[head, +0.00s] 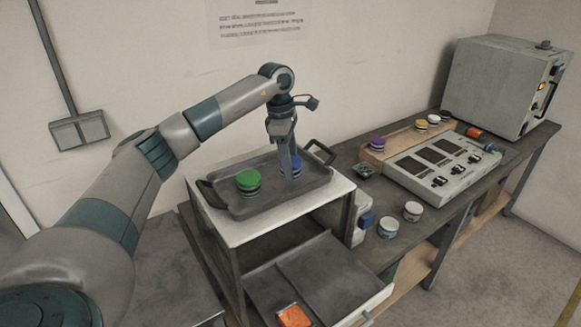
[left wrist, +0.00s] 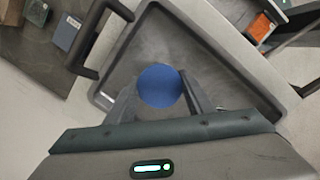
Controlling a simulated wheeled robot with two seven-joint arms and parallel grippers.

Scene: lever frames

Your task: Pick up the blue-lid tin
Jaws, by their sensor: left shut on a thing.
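The blue-lid tin (head: 296,163) is on or just above the dark tray (head: 262,208), to the right of the green-lid tin (head: 248,181). My left gripper (head: 291,172) reaches down over the tray from above and partly hides the blue-lid tin. In the left wrist view the blue lid (left wrist: 160,86) sits between the two fingers, and the gripper is shut on the tin. I cannot tell whether the tin touches the tray. My right gripper is not in view.
The tray has raised handles and stands on a white-topped cabinet (head: 236,232). Below is an open drawer (head: 335,272) with an orange item (head: 295,316). A control panel (head: 445,172), several other tins and a grey oven-like box (head: 495,85) stand on the bench at right.

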